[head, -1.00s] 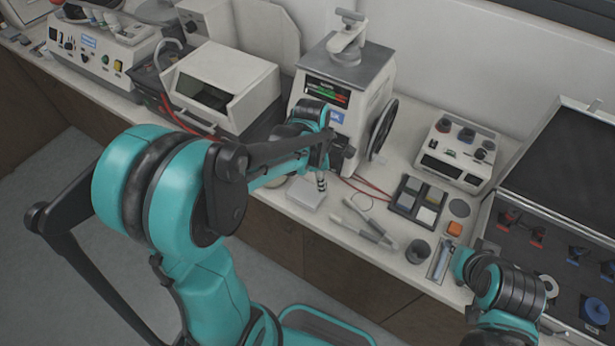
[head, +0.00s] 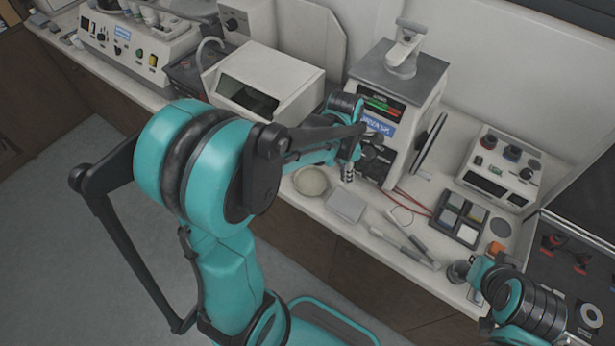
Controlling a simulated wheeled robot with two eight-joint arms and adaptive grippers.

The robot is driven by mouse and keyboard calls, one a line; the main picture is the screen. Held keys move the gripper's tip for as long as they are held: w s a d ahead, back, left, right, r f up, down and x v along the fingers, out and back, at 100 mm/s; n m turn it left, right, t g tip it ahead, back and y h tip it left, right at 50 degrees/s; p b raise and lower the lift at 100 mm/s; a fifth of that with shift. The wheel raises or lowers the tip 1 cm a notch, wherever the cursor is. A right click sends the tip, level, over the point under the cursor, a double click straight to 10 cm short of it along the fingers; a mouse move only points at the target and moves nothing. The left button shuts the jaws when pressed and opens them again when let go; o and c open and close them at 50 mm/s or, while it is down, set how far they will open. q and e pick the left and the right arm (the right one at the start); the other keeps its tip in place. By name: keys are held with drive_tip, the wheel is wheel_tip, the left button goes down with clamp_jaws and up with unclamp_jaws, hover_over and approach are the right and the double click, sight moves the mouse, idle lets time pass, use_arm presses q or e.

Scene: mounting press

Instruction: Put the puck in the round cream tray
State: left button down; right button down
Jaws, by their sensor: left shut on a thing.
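The round cream tray (head: 310,181) lies on the bench near its front edge, left of a flat pale block. My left gripper (head: 348,176) points down in front of the press, to the right of the tray and apart from it. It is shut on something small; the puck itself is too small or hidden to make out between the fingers. My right gripper (head: 474,291) is low at the right, by the bench's front edge, and its fingers are not clear. The mounting press (head: 397,85) stands behind my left gripper.
The flat pale block (head: 346,206) lies just right of the tray. Pen-like tools (head: 405,246), a dark compartment tray (head: 459,217) and a grey cup (head: 458,271) lie further right. A cream box-shaped machine (head: 262,84) stands behind the tray.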

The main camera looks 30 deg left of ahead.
use_arm(q)
drive_tip(key=b, duration=0.3)
hover_over(313, 186)
wheel_tip(313, 186, down, 6)
drive_tip(key=shift+s+a+f, duration=0.1)
drive_tip(key=shift+f, duration=0.05)
drive_tip(key=shift+f+b, duration=0.55)
drive_tip(key=shift+f, duration=1.45)
drive_tip(key=shift+f, duration=0.1)
drive_tip(key=c, duration=1.6)
unclamp_jaws()
drive_tip(key=shift+o, duration=0.2)
